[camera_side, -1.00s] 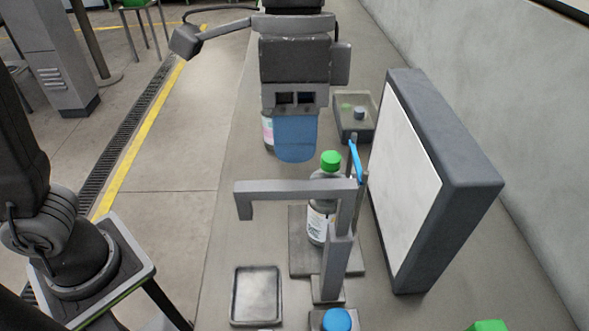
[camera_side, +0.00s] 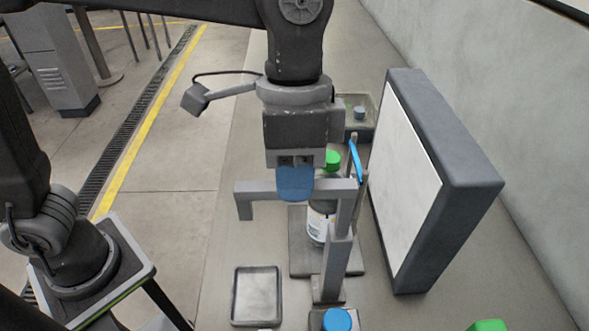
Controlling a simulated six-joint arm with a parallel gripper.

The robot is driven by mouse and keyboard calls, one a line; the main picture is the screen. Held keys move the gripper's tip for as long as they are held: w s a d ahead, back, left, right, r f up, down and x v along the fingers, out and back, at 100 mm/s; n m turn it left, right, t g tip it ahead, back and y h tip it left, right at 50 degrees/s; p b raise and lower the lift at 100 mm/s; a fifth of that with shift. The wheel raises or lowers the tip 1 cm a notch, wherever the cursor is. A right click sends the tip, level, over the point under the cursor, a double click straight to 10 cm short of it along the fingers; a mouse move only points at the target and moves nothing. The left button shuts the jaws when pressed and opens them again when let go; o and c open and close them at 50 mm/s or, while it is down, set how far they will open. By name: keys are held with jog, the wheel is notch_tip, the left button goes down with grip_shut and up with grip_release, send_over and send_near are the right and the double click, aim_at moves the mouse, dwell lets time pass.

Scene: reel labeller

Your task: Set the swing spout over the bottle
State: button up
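The swing spout (camera_side: 258,187) is a grey horizontal bar on an upright post (camera_side: 335,262); its short downturned tip is at the left end. A bottle (camera_side: 318,224) with a green cap (camera_side: 333,159) and white label stands on a dark grey plate, partly hidden by the spout and post; the tip is left of it. My gripper (camera_side: 295,186) has a blue finger overlapping the middle of the spout bar in this view. Contact cannot be told, and the finger gap is not visible.
A large framed white panel (camera_side: 410,170) stands close on the right. A blue rod (camera_side: 356,162) is beside the bottle. An empty grey tray (camera_side: 257,296) and a blue round cap (camera_side: 337,320) are in front. A shallow grey box (camera_side: 360,118) lies behind.

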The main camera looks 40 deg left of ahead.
grip_shut()
jog(key=shift+w, duration=0.15)
jog(key=w+m+y, duration=0.3)
jog(key=w+m, duration=0.5)
jog(key=m, duration=1)
jog(key=shift+w+d, duration=0.2)
jog(key=shift+d, duration=0.1)
jog(key=shift+r, duration=0.1)
dwell(0.3)
jog(key=o, duration=0.5)
grip_release()
